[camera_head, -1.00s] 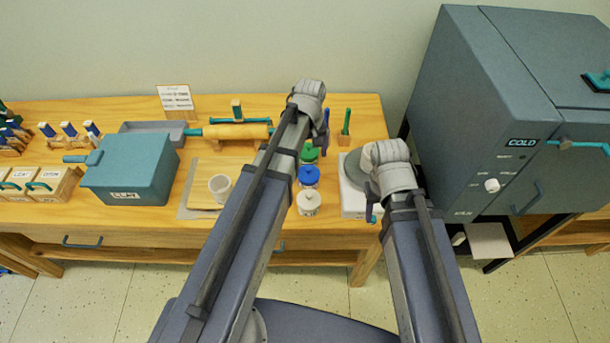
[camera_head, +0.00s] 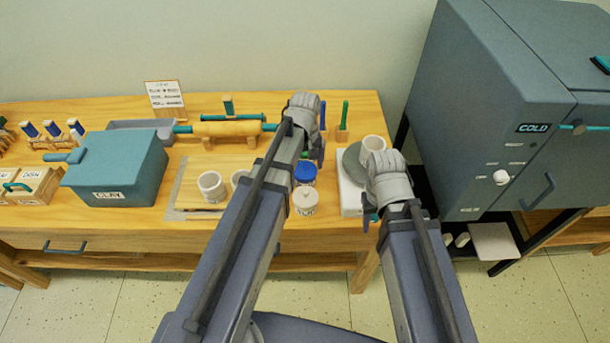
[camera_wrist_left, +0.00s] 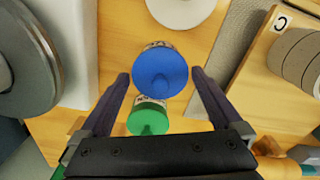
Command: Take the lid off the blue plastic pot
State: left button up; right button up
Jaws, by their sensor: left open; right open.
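The blue plastic pot (camera_head: 306,175) stands upright on the table with its blue lid on, just behind a white-lidded pot (camera_head: 305,202). In the left wrist view the round blue lid (camera_wrist_left: 160,73) lies between my fingertips in the picture. My left gripper (camera_head: 317,150) is open and empty above the row of pots; I cannot tell its height over the lid. My right gripper (camera_head: 370,210) is open beside the wheel.
A pottery wheel (camera_head: 351,196) with a white cup (camera_head: 373,147) stands right of the pots. White cups (camera_head: 212,186) stand left of them on a board. A clay box (camera_head: 118,170), a rolling pin (camera_head: 227,129) and a kiln (camera_head: 500,110) are further out.

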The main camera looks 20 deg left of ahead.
aim_at(305, 165)
pick_arm(q)
jog(key=c, duration=1)
jog(key=shift+r, duration=0.1)
notch_tip(305, 165, up, 10)
jog(key=p, duration=1)
